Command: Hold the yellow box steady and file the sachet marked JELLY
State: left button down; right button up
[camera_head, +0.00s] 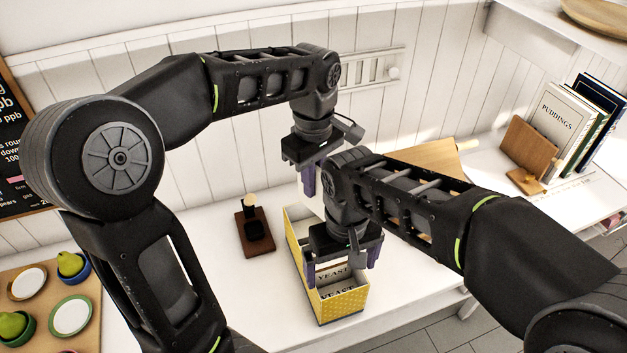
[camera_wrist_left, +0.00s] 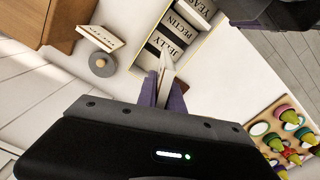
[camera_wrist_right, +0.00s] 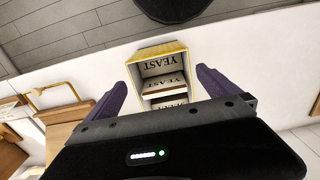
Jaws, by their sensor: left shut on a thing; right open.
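The yellow box (camera_head: 345,308) stands on the white counter, long and open-topped. Cards marked YEAST (camera_wrist_right: 160,62) show in it in the right wrist view. The left wrist view shows labels PECTIN (camera_wrist_left: 187,33) and JELLY (camera_wrist_left: 172,55) in the box. My left gripper (camera_head: 310,185) is above the box's far end, shut on a thin pale sachet (camera_wrist_left: 167,68) seen edge-on; its marking is not readable. My right gripper (camera_wrist_right: 165,80) is open, its fingers on either side of the box's near end; I cannot tell whether they touch it. My right arm hides part of the box.
A dark brown block with a black, cream-topped object (camera_head: 254,235) stands left of the box. A board with pears and dishes (camera_head: 70,315) lies at the far left. Books (camera_head: 562,120) and a wooden stand (camera_head: 527,150) are at the right.

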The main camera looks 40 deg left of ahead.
aim_at(338, 293)
notch_tip(338, 293, down, 11)
dwell(0.5)
jog(key=shift+c, duration=0.6)
jog(key=c, duration=1.6)
jog(key=shift+o, duration=0.2)
